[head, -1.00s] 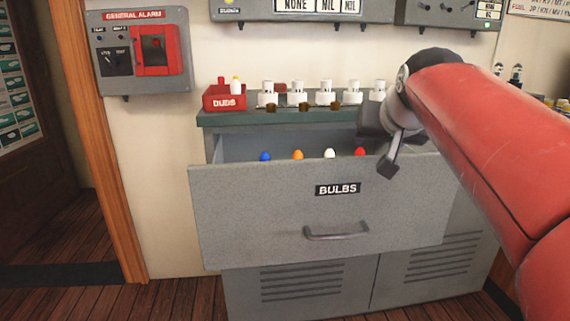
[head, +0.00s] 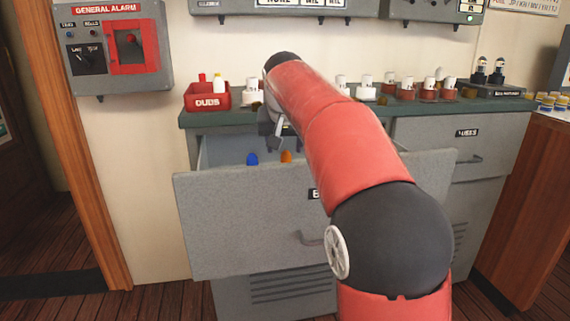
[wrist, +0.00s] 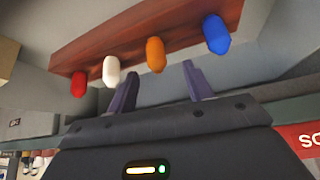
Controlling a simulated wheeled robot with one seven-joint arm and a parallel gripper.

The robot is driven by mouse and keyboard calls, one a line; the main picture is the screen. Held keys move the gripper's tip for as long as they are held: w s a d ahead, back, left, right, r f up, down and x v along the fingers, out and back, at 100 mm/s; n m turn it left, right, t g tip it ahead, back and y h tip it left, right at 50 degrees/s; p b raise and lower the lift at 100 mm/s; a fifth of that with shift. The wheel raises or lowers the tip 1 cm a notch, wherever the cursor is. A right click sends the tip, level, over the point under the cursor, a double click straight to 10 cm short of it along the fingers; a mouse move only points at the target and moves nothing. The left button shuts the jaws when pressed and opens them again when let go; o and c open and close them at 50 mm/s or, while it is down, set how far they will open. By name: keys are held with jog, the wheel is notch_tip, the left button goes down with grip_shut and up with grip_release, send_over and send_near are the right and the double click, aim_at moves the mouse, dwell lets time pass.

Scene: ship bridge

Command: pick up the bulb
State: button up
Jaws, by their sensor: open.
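A row of bulbs stands in the open grey drawer (head: 245,230). The blue bulb (head: 252,159) and orange bulb (head: 286,157) show in the head view; my arm hides the others there. The wrist view shows the blue bulb (wrist: 217,34), orange bulb (wrist: 156,54), white bulb (wrist: 111,70) and red bulb (wrist: 78,85) along a brown wooden rack (wrist: 140,32). My gripper (head: 277,142) is over the drawer near the blue and orange bulbs. In the wrist view its open, empty fingers (wrist: 158,88) point towards the rack, the orange bulb lying between their directions, apart from them.
A red DUDS box (head: 207,98) holding a red and a white bulb stands on the green counter (head: 192,119) behind the drawer. Several white-topped items (head: 366,88) line the counter to the right. The grey alarm box (head: 114,48) is on the wall at left.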

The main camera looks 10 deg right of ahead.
aim_at(286, 153)
jog(key=x, duration=0.5)
jog(key=shift+w+d+f+b, duration=0.15)
jog(key=shift+d+f+b, duration=0.15)
jog(key=shift+f, duration=0.1)
jog(key=shift+r, duration=0.1)
jog(key=c, duration=1)
jog(key=shift+c, duration=0.2)
